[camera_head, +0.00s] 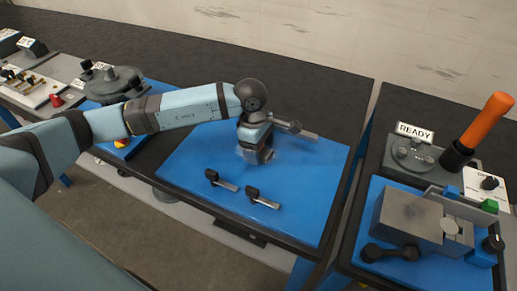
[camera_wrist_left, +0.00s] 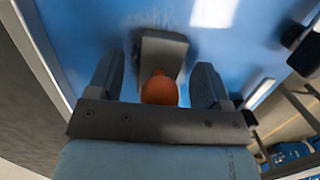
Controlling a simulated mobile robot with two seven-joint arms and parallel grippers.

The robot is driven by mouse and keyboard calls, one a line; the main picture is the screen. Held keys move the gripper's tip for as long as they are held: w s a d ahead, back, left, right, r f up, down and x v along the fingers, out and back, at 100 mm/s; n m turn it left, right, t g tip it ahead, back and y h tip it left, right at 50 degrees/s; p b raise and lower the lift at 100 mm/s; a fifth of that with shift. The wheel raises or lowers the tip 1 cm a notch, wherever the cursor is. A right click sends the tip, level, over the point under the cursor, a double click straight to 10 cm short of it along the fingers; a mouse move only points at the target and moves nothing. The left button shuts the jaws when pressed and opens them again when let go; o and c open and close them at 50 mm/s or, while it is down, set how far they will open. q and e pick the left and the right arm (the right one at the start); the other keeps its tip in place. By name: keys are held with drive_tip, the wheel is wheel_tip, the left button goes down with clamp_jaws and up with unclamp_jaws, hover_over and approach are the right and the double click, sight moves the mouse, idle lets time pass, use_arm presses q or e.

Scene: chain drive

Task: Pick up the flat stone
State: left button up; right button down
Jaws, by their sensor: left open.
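My left gripper (camera_head: 256,150) points down over the blue mat (camera_head: 190,150) on the middle bench. In the left wrist view its two dark fingers (camera_wrist_left: 157,72) are apart. A flat grey block (camera_wrist_left: 163,50), which looks like the flat stone, lies ahead of and between them. A rounded orange-red piece (camera_wrist_left: 158,91) shows in front of the block, between the fingers. I cannot tell whether the two are joined or whether a finger touches the block. In the head view the gripper largely hides this spot. My right gripper is not in view.
Two black-knobbed grey tools, one nearer the left (camera_head: 221,181) and one nearer the right (camera_head: 262,198), lie in front of the gripper. A grey bar with a dark knob (camera_head: 294,127) lies behind it. The right bench holds a grey machine (camera_head: 407,218) and an orange handle (camera_head: 487,118).

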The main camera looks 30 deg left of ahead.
use_arm(q)
drive_tip(key=c, duration=1.1)
drive_tip(key=shift+r, duration=0.1)
